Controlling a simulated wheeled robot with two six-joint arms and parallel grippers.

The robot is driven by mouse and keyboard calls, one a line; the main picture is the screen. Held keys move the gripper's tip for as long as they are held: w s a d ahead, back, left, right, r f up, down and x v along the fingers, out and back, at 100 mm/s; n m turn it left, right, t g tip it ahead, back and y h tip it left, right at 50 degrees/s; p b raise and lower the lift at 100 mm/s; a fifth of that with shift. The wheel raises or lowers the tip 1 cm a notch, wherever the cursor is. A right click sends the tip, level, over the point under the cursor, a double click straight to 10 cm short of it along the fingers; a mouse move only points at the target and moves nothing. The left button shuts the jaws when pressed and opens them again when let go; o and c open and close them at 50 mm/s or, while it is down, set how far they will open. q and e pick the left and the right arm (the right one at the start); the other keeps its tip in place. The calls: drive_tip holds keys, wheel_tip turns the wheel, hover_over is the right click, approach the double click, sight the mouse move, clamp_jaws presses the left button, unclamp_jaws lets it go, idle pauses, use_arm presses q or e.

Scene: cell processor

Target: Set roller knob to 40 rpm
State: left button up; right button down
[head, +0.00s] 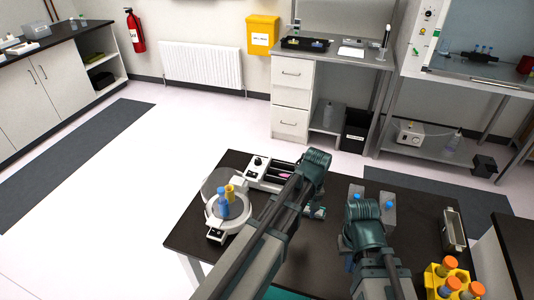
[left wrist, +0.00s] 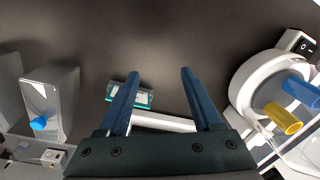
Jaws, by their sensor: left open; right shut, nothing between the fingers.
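The roller device (head: 268,174) stands at the back left of the dark table in the head view. It is a white unit with a pink tube on it and a small black knob (head: 257,160) at its far left end. The knob's setting is too small to read. My left arm covers part of the unit's right side. My left gripper (left wrist: 159,72) is open and empty in the left wrist view, over the table; no knob shows between its fingers. My right gripper (head: 350,262) is at the table's right half, its fingers mostly hidden by its arm, shut and empty.
A round white device (head: 233,235) with a blue and a yellow tube stands beside the roller device. A small teal-and-white item (left wrist: 135,96) lies below my left fingers. A yellow rack (head: 440,290) of orange-capped tubes is at right.

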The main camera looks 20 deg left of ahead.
use_arm(q)
drive_tip(key=w+a+r+n+p, duration=0.3)
drive_tip(key=w+a+n, duration=0.2)
drive_tip(key=w, duration=0.2)
drive_tip(key=w+a+r+n+p, duration=0.2)
drive_tip(key=w+a+r+n, duration=0.1)
drive_tip(key=w+a+n, duration=0.4)
wheel_tip(320, 180, up, 4)
drive_tip(key=n+p, duration=0.4)
drive_tip(key=n, duration=0.4)
hover_over(258, 159)
drive_tip(key=shift+s+f+h, duration=0.1)
drive_tip(key=shift+f+h, duration=0.2)
drive_tip(key=shift+h, duration=0.1)
use_arm(e)
wheel_tip(258, 159, up, 10)
drive_tip(key=shift+d+f, duration=0.2)
drive_tip(key=shift+f, duration=0.05)
use_arm(q)
drive_tip(key=shift+f, duration=0.1)
use_arm(e)
drive_tip(key=shift+f, duration=0.15)
